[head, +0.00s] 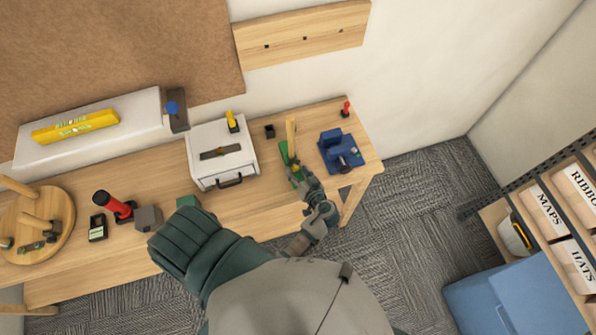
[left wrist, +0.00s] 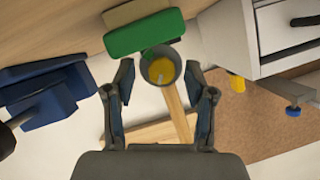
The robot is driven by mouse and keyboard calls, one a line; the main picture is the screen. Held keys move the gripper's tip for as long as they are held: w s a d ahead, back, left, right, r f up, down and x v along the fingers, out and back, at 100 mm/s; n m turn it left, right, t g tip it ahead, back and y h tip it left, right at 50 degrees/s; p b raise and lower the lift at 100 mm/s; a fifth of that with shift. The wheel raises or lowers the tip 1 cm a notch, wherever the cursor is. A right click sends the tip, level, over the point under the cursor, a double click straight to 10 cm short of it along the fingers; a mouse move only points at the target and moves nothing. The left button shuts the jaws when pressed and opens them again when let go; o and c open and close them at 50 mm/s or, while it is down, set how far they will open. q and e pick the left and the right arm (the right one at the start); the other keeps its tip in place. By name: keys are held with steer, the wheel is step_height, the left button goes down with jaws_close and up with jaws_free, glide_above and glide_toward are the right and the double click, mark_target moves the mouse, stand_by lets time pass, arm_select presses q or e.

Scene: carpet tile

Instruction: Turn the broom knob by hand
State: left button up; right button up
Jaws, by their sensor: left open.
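The broom shows in the head view with a green head (head: 286,152) and a pale wooden handle (head: 290,130), near the back of the bench. In the left wrist view I see its green head (left wrist: 145,34), the handle (left wrist: 177,115) and a round grey knob (left wrist: 152,72) with a yellow centre. My left gripper (head: 302,180) is at the near side of the broom. In the left wrist view its two fingers (left wrist: 160,80) are apart, one on each side of the knob, with visible gaps. Nothing is held. My right gripper is not in view.
A blue vise-like tool (head: 338,150) stands right of the broom. A white drawer box (head: 222,158) is to its left. A red-topped item (head: 346,108) stands at the bench's back right. Further left are a red cylinder (head: 112,204) and a round wooden stand (head: 62,222).

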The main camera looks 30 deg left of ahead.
arm_select(q)
steer(key=v, duration=0.7)
steer(key=shift+d, duration=0.2)
